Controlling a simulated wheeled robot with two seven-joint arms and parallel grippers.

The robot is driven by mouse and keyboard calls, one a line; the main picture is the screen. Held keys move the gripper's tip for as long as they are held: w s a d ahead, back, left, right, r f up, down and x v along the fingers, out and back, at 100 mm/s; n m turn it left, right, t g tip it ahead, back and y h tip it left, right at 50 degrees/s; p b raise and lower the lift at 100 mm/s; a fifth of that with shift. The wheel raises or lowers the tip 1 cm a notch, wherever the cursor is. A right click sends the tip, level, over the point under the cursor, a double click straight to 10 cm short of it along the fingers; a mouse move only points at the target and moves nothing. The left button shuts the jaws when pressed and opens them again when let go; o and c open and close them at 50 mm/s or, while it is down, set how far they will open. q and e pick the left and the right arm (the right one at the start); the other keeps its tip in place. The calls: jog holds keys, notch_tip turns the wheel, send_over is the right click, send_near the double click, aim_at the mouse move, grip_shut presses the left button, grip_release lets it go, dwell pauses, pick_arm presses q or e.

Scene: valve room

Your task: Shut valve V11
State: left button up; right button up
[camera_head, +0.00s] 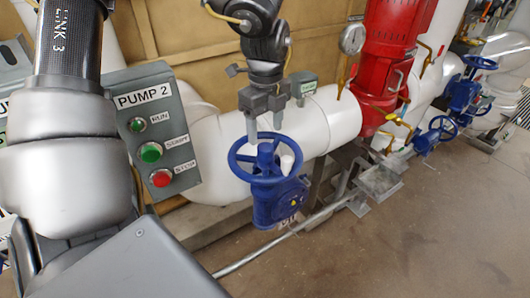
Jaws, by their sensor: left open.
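A blue handwheel (262,181) sits on a blue valve body (281,204) in front of a white pipe, near the middle of the head view. I cannot read a V11 label on it. My left gripper (265,132) points down at the far side of the wheel. Its two fingers are apart, with their tips close to the far rim. I cannot tell whether they touch the rim. No object shows between the fingers. My right gripper is not in view.
A grey PUMP 2 panel (152,138) with buttons stands left of the valve. A red pump (388,65) stands at the right behind. More blue handwheels (443,127) are farther right. A thin metal pipe (283,236) runs low past the valve. The floor at lower right is clear.

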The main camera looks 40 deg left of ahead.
pick_arm(q)
jog(key=n+b, duration=0.5)
jog(key=shift+f, duration=0.4)
jog(key=shift+r+n+b, duration=0.1)
jog(key=shift+n+b, duration=0.3)
jog(key=shift+n, duration=0.4)
jog(key=shift+r+n, duration=0.25)
jog(key=shift+n, duration=0.25)
jog(key=shift+f, duration=0.1)
